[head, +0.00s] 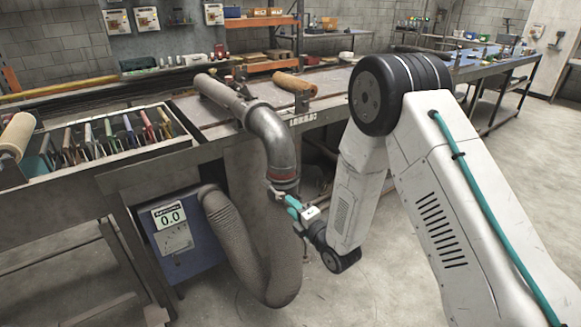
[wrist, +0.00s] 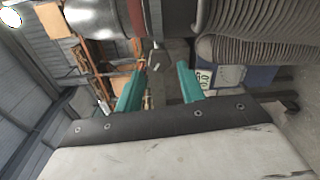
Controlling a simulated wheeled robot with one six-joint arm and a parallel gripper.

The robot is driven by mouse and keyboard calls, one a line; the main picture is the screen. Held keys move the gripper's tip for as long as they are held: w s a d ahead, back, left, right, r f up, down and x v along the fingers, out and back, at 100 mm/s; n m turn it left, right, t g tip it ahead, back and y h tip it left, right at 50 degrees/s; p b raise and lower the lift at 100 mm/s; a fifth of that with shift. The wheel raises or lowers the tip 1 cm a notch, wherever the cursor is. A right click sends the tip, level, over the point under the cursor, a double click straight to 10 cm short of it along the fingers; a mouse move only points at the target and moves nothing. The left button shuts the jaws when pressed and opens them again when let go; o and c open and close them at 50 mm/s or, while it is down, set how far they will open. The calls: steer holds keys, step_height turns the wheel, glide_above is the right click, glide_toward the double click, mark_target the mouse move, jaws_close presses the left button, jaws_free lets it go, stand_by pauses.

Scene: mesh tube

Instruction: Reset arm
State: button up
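My gripper (head: 283,199) is beside the lower end of the grey metal pipe (head: 272,135), just under its red band. In the wrist view my gripper (wrist: 160,85) shows two teal fingers standing apart with nothing held between them. A small dark lever-like piece (wrist: 156,60) on the pipe shows just past the fingertips; I cannot tell if they touch it. My arm is bent, with its elbow high and its forearm hanging down to the pipe.
A ribbed hose (head: 270,285) loops from the pipe to a blue box with a 0.0 display (head: 169,215). A workbench (head: 215,125) with a rack of tools (head: 105,135) stands at left. More benches (head: 490,65) stand behind.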

steer(key=shift+f+m, duration=0.2)
steer(key=shift+m, duration=0.1)
step_height(320, 180, down, 9)
steer(key=s+d+m+g+h, duration=0.2)
steer(key=m+g+h, duration=0.2)
steer(key=m+g, duration=0.1)
steer(key=s+d+r+m+g+h, duration=0.3)
steer(key=s+d+m+g+h, duration=0.15)
steer(key=d+m, duration=0.2)
steer(key=s+d+r+m+g, duration=0.1)
steer(key=s+d+r+m, duration=0.3)
steer(key=s+r, duration=0.7)
steer(key=s+d+r+m+g+h, duration=0.1)
steer(key=s+d+r+m, duration=0.4)
steer(key=s+r, duration=0.6)
steer(key=s+d+r+m+g, duration=0.2)
steer(key=s+d+r+m, duration=0.3)
steer(key=s+r, duration=0.6)
steer(key=shift+s+d, duration=0.25)
steer(key=shift+d, duration=0.75)
